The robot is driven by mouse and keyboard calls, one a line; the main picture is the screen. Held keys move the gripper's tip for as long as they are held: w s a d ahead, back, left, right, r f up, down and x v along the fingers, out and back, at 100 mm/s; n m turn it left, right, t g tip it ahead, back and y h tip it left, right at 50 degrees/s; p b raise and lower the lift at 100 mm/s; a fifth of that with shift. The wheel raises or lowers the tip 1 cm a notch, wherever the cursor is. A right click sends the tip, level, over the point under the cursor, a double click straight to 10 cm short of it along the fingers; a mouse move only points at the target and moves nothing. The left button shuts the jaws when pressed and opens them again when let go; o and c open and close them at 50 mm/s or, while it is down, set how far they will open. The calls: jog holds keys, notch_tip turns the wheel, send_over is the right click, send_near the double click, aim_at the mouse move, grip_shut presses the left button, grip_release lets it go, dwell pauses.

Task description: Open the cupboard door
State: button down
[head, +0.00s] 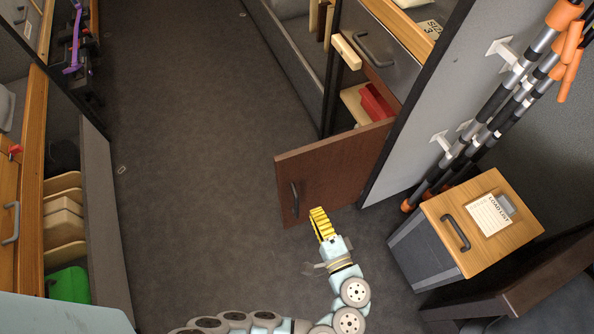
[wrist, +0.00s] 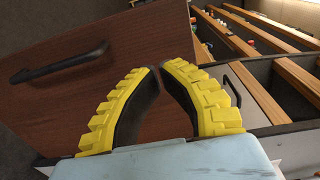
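The cupboard door (head: 340,165) is a dark brown panel that stands swung out from the cupboard, so the inside shows beyond it. Its black handle (head: 295,198) is near the free left edge. In the wrist view the door (wrist: 110,50) fills the left and middle, with the handle (wrist: 60,64) at upper left. My gripper (head: 317,212) has yellow ridged fingers and is low by the door, right of the handle and apart from it. In the wrist view its fingertips (wrist: 158,70) lie close together with a narrow gap and nothing visible between them; how far they are open is unclear.
Inside the cupboard a red object (head: 375,102) lies on a light wooden board. A drawer front (head: 365,40) sits above. A wooden-topped grey box (head: 487,222) stands to the right, near orange-tipped poles (head: 490,125). The carpeted floor (head: 190,150) to the left is clear.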

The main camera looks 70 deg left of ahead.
aim_at(295, 166)
jog(key=shift+s+a+p, duration=0.15)
jog(key=shift+a+p, duration=0.15)
jog(key=shift+a, duration=3.2)
jog(key=shift+s+a+p, duration=0.1)
jog(key=shift+a+p, duration=0.15)
jog(key=shift+a, duration=3.25)
jog(key=shift+w, duration=0.1)
